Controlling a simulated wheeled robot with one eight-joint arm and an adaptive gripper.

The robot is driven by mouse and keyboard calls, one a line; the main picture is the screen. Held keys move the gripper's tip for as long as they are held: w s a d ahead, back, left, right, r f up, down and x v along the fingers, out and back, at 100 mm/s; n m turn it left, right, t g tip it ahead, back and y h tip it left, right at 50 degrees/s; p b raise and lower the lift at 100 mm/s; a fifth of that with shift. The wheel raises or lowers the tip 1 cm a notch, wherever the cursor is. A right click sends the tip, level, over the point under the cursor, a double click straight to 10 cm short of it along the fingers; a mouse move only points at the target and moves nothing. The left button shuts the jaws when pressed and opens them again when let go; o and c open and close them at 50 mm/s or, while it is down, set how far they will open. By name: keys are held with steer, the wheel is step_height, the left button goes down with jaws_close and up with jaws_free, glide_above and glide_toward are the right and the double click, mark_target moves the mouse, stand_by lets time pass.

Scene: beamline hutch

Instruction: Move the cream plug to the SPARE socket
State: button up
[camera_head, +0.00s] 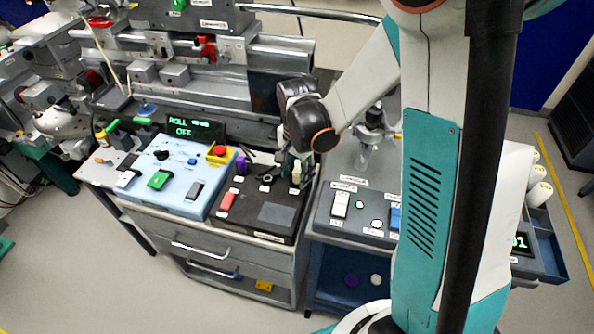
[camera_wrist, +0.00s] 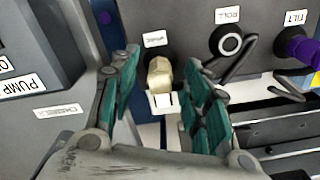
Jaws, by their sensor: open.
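My gripper (camera_wrist: 160,98) is open, with one teal finger on each side of the plug and visible gaps between. In the head view the cream plug (camera_head: 296,173) shows at the panel's right edge, beside my gripper (camera_head: 291,166).
A purple plug (camera_wrist: 298,48) stands at the TILT position; it also shows in the head view (camera_head: 240,163). Black hooked cables or levers (camera_wrist: 235,65) lie near the ROLL socket. The blue control box (camera_head: 170,185) stands left, and the grey PUMP panel (camera_wrist: 35,50) is close beside the fingers.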

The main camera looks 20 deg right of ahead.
steer(key=shift+r, duration=0.15)
step_height(320, 180, up, 12)
steer(key=s+r+n+t, duration=0.3)
steer(key=s+n, duration=0.3)
steer(key=s, duration=0.1)
steer(key=s+r+n+t, duration=0.4)
steer(key=s+n, duration=0.2)
steer(key=s, duration=0.2)
steer(key=shift+r, duration=0.2)
